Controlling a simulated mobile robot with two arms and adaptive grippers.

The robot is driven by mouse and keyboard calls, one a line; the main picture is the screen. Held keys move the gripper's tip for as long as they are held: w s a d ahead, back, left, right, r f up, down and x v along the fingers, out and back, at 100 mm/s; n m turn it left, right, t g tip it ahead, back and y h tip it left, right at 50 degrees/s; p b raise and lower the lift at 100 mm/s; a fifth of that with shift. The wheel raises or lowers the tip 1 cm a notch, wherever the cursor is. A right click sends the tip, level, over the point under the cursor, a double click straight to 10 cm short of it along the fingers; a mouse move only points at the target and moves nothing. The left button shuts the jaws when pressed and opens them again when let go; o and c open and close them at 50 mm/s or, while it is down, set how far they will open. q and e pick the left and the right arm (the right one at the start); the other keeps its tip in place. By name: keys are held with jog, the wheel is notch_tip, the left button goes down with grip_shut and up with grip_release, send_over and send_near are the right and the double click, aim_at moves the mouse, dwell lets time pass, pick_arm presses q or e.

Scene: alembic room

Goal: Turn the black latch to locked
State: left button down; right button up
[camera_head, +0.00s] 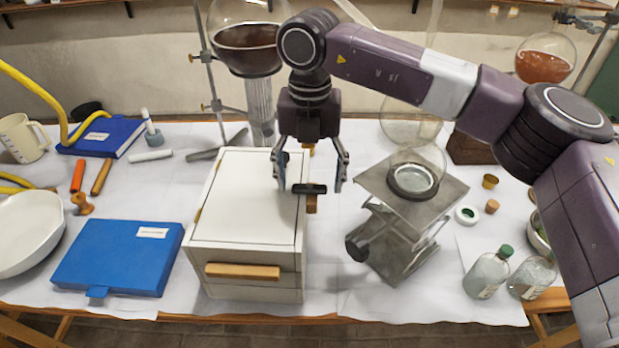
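The black latch (309,189) is a short dark bar at the right edge of the lid of a white box (251,200). It lies crosswise, with a small wooden block (311,204) just below its right part. The box has a wooden handle (242,271) on its front. My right gripper (310,186) comes down from above with its two fingers apart, one on each side of the latch. I cannot tell whether either finger touches it. My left gripper is not in view.
A blue case (118,258) and a white bowl (27,235) lie left of the box. A metal lab jack (395,238) with a round flask (415,172) stands close on the right. Glass bottles (487,272) stand at the front right. A stand with a large flask (248,45) is behind.

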aim_at(310, 187)
notch_tip(310, 187, up, 12)
dwell(0.7)
jog(key=shift+s+f, duration=0.1)
